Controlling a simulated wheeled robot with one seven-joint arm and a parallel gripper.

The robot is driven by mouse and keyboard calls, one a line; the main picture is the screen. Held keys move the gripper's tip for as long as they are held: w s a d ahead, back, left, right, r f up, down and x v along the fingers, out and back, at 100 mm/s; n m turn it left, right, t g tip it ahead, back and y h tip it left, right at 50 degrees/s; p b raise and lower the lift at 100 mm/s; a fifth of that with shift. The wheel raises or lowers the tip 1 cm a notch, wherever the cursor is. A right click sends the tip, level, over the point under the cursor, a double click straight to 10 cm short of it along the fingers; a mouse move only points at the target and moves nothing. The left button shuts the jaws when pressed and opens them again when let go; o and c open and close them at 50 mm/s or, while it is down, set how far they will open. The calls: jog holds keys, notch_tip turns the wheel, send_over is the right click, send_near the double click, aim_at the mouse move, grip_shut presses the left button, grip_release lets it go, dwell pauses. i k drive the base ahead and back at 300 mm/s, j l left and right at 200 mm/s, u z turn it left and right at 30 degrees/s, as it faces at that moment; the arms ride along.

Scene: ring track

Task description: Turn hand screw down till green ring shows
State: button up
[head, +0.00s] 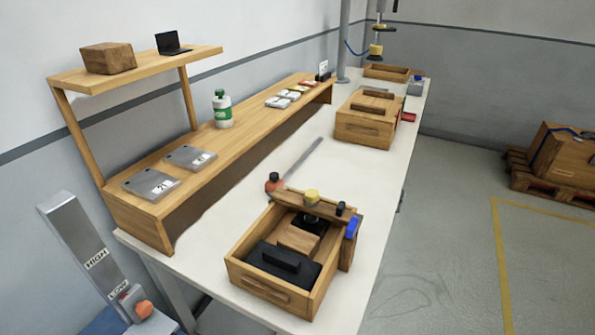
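A wooden box fixture (240,276) stands at the near end of the white bench. A wooden crossbar (335,206) spans its back part. A yellow knob (312,196), which looks like the hand screw, sits on top of this bar. A dark part (308,222) lies below the bar, beside a light wooden block (298,240). I see no green ring at the knob; the screw's shaft is mostly hidden by the bar. My gripper is not in view.
A red-black knob (273,182) and blue part (352,227) flank the crossbar. A second wooden box (362,130) stands farther back, with a hanging tool (376,48) beyond. A shelf (150,195) with a green-white bottle (222,109) runs left.

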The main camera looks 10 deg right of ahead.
aim_at(311, 195)
jog(key=i+l, duration=0.15)
jog(key=l, duration=0.2)
jog(key=i+l+u, duration=0.1)
jog(key=l, duration=0.3)
jog(key=i+l, duration=0.15)
jog(key=l, duration=0.2)
jog(key=i+l, duration=0.15)
jog(key=l, duration=0.25)
jog(key=i+l+u, duration=0.1)
jog(key=l, duration=0.25)
jog(key=i+l, duration=0.15)
jog(key=l, duration=0.25)
jog(key=l+u, duration=0.15)
jog(key=u, duration=1.35)
jog(key=i+l, duration=0.05)
